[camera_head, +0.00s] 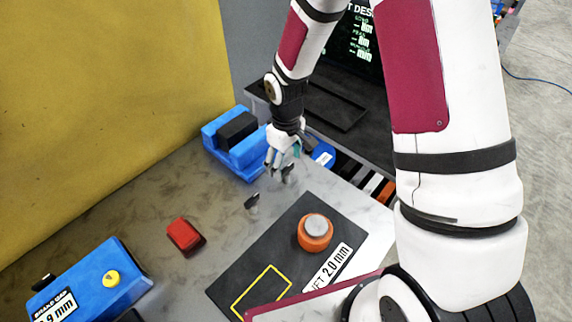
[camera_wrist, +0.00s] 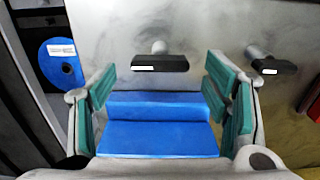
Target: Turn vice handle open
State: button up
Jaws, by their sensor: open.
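The blue vice (camera_head: 232,158) stands at the back of the bench with a dark block (camera_head: 237,130) on it. It also shows in the wrist view as a stepped blue body (camera_wrist: 160,125) between my fingers. A black T-shaped handle with a white label (camera_wrist: 160,63) lies just beyond my fingertips, roughly centred between them. In the head view this handle (camera_head: 288,173) is small, near my fingertips. My gripper (camera_head: 283,160) is open and empty, in front of the vice. Its teal-padded fingers (camera_wrist: 165,85) are spread apart on either side of the blue body. Contact cannot be told.
A second black handle (camera_wrist: 265,66) stands to one side, also in the head view (camera_head: 252,202). A blue disc (camera_head: 323,155) lies right of my gripper. A red block (camera_head: 184,235), an orange knob (camera_head: 315,232) on a dark plate and a blue gauge box (camera_head: 90,285) are nearer.

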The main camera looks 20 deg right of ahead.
notch_tip(320, 180, up, 10)
dwell(0.4)
jog(key=shift+r, duration=0.1)
notch_tip(320, 180, up, 8)
jog(key=m+t, duration=0.1)
send_over(286, 168)
jog(key=s+d, duration=0.2)
jog(key=s, duration=0.1)
jog(key=s+d+r+m+t, duration=0.3)
jog(key=s+r+m, duration=0.1)
jog(key=s+r, duration=0.65)
jog(key=s+r+m+t, duration=0.1)
jog(key=s+r, duration=0.3)
jog(key=s, duration=0.3)
jog(key=shift+s+m+t, duration=0.2)
jog(key=shift+m+t, duration=0.1)
jog(key=shift+m, duration=0.1)
jog(key=shift+d, duration=0.1)
